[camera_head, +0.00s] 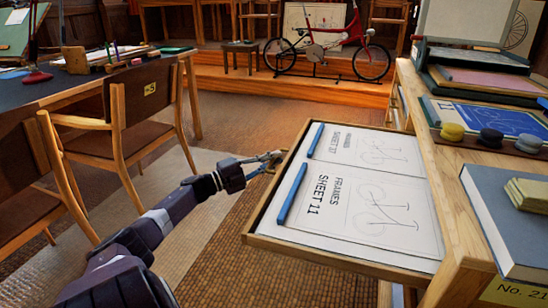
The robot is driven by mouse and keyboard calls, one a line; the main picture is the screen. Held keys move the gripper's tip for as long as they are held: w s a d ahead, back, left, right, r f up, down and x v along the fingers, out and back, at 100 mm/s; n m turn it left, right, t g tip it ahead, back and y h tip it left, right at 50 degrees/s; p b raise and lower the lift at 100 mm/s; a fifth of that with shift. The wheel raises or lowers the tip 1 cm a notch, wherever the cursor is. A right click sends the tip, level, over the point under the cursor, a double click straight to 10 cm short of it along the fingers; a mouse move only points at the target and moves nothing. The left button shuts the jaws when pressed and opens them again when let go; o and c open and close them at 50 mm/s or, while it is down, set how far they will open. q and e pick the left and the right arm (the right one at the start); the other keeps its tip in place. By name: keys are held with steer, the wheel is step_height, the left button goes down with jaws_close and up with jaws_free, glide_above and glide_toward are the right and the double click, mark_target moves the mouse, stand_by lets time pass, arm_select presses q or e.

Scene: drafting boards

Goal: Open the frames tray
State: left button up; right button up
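The frames tray (345,264) is a shallow wooden drawer standing pulled out to the left from the wooden cabinet (452,200). In it lie a white sheet marked FRAMES SHEET 11 (405,218), a second drawing sheet (372,150) behind it, and two blue bars, a near one (292,194) and a far one (316,140). My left gripper (270,162) is at the tray's left front edge, its fingertips at or against the rim. Whether the fingers are closed on the edge is too small to tell. My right gripper is not in view.
A grey-blue book (506,222) and several round pucks lie on the cabinet top at right. Wooden chairs (128,135) and a dark desk (75,84) stand at left. A red bicycle (325,42) is at the back. Carpeted floor (245,115) between is clear.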

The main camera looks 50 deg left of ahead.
arm_select(q)
steer(key=shift+o, duration=1.3)
steer(key=v, duration=1.2)
